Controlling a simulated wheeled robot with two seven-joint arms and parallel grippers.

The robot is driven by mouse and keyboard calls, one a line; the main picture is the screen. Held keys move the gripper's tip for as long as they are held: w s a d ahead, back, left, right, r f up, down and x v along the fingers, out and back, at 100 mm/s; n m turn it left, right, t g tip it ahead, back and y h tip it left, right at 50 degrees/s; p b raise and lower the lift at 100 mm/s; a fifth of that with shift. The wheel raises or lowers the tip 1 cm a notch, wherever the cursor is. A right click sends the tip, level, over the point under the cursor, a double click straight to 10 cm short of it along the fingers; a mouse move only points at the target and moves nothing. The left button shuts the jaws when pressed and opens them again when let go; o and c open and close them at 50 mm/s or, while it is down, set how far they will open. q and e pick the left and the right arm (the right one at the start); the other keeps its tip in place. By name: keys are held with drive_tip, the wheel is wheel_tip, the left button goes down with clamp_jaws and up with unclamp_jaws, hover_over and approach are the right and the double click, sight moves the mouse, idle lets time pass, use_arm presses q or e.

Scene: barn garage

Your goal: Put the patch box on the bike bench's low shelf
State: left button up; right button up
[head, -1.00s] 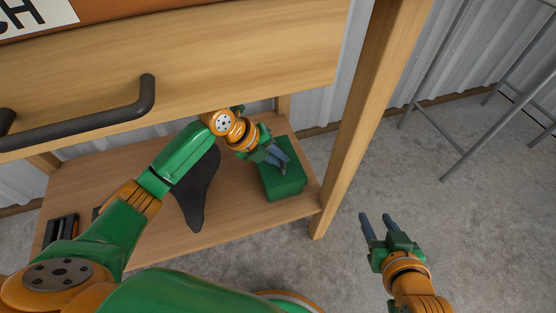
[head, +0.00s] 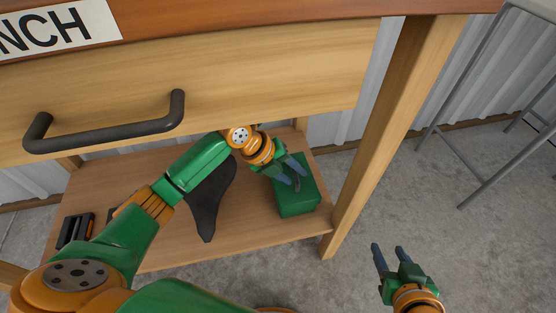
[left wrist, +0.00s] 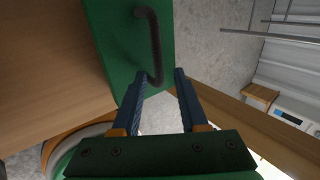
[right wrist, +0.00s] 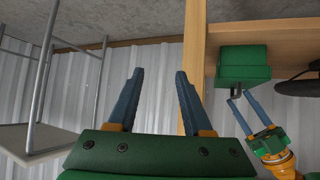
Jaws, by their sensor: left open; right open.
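The green patch box (head: 299,191) sits on the right end of the low wooden shelf (head: 150,245) of the bike bench. It has a dark handle, which shows in the left wrist view (left wrist: 153,45). My left gripper (head: 293,172) is open at the box, its fingers apart near the handle's end and not closed on it. The box also shows in the right wrist view (right wrist: 243,66). My right gripper (head: 389,257) is open and empty, out to the right of the bench over the floor.
A black bike saddle (head: 210,200) lies on the shelf left of the box. Dark items (head: 76,231) stand at the shelf's left end. A drawer with a black handle (head: 105,131) is above. The bench leg (head: 385,130) stands right of the box. A grey metal stool (head: 475,165) is farther right.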

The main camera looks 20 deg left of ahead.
use_arm(q)
drive_tip(key=p+v, duration=0.4)
drive_tip(key=v, duration=0.7)
use_arm(e)
drive_tip(key=s+d+f+g+h, duration=0.1)
drive_tip(key=s+d+f+g, duration=0.2)
drive_tip(key=s+f+g, duration=0.4)
drive_tip(key=s+f, duration=0.3)
drive_tip(key=f, duration=0.2)
use_arm(q)
drive_tip(key=shift+s, duration=0.1)
use_arm(e)
drive_tip(key=shift+s, duration=0.1)
